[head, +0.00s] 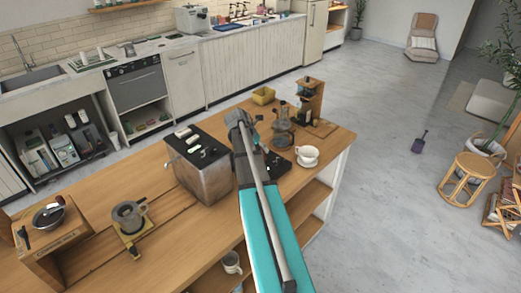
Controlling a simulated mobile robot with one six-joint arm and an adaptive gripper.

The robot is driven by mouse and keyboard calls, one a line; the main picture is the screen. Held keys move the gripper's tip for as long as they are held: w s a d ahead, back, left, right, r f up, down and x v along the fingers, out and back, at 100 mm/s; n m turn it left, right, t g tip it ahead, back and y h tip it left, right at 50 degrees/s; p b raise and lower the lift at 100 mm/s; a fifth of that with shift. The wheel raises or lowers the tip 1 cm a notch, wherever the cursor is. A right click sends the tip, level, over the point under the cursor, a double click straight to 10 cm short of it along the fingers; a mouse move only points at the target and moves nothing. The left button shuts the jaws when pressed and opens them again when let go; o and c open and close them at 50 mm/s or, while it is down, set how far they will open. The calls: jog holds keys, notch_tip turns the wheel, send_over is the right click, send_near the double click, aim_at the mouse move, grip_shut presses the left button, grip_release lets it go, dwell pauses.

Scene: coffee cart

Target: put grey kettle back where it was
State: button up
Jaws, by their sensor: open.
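A grey round vessel with a side handle (129,213), which looks like the grey kettle, stands on a small yellow base on the wooden cart top (85,195) at the left front. My arm reaches up from the bottom of the view, and my gripper (238,119) is above the far right corner of the metal box, well away from the vessel. My gripper is open; its fingertips are small and partly hidden by my own wrist. I see nothing held in it.
A metal box with a dark top (205,170) stands mid-cart. A glass brewer (283,132), a white cup (307,155) and a wooden stand (310,95) are at the right. A wooden box (52,229) is at the left. A yellow bowl (263,96) sits behind.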

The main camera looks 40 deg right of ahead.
jog(key=p+v, duration=1)
jog(key=v, duration=0.1)
jog(key=shift+a+r, duration=0.15)
jog(key=shift+r, duration=0.15)
jog(key=shift+w, duration=0.15)
dwell(1.0)
